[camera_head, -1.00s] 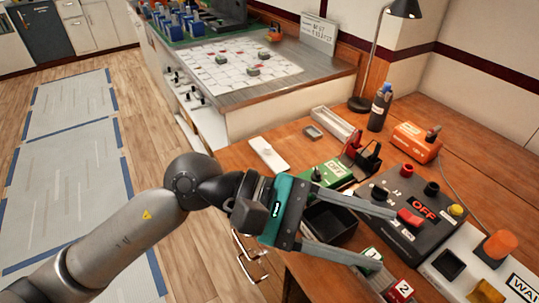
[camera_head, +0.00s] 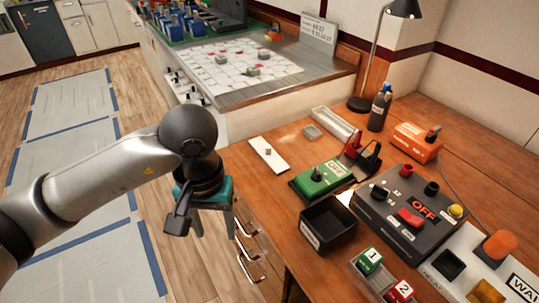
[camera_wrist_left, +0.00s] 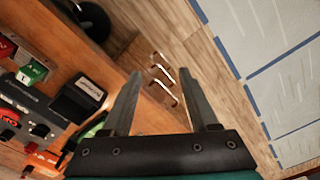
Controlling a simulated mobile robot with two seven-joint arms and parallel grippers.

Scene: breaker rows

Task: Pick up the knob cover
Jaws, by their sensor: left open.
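I cannot tell for certain which thing is the knob cover. An orange, rounded cap (camera_head: 500,245) stands on a white panel (camera_head: 463,248) at the right edge of the head view; it may be the cover. My left gripper (camera_head: 214,230) hangs off the table's left edge, far from that cap, with its fingers pointing down. It is open, with nothing between the fingers. Its two spread fingers also show in the left wrist view (camera_wrist_left: 164,75), with drawer handles and floor beyond them. My right gripper is not in view.
A black bin (camera_head: 328,224), a green box (camera_head: 322,178) and a black panel with a red switch (camera_head: 410,217) stand on the wooden table. Numbered cubes (camera_head: 370,260) sit at its front. Drawer handles (camera_head: 252,262) stick out near my gripper. The table's left strip is mostly bare.

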